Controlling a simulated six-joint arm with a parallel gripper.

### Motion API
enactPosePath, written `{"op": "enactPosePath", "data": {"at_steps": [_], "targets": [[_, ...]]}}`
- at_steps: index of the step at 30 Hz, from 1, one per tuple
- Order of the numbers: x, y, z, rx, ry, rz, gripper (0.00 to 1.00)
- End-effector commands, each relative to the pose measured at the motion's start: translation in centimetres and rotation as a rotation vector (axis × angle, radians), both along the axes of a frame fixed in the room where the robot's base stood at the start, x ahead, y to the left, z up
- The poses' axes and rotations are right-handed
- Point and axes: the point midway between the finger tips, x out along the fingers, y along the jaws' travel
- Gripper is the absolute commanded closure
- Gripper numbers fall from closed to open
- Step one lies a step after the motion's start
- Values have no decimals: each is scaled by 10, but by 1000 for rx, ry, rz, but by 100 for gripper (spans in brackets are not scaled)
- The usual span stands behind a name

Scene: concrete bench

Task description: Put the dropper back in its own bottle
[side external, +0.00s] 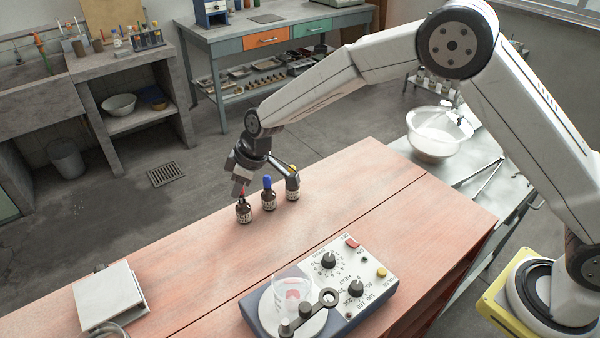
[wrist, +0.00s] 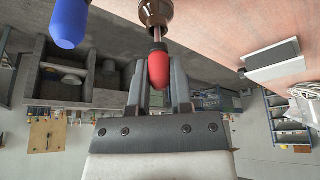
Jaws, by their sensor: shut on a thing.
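My gripper (wrist: 158,80) is shut on the red rubber bulb of the dropper (wrist: 159,68). The dropper's thin stem points at the mouth of a brown bottle (wrist: 155,11), and its lower end appears to be in the neck. In the side view, my gripper (side external: 242,192) is right above that brown bottle (side external: 244,213), the leftmost of three in a row. The bottle stands upright on the reddish bench. The dropper is mostly hidden in the side view, with a little red showing under the fingers.
A bottle with a blue bulb (side external: 268,194) stands close on the right, and its bulb shows in the wrist view (wrist: 69,22). A yellow-topped bottle (side external: 292,187) is beyond it. A hotplate (side external: 375,290) with a beaker and a white notebook (side external: 108,298) lie nearer; bench between is clear.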

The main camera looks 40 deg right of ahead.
Motion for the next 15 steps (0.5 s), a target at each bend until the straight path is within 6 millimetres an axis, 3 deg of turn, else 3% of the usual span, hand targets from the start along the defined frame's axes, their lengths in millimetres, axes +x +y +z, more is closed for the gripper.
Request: {"op": "enactPosePath", "data": {"at_steps": [15], "targets": [[0,0,-13,-1,-1,0,88]]}}
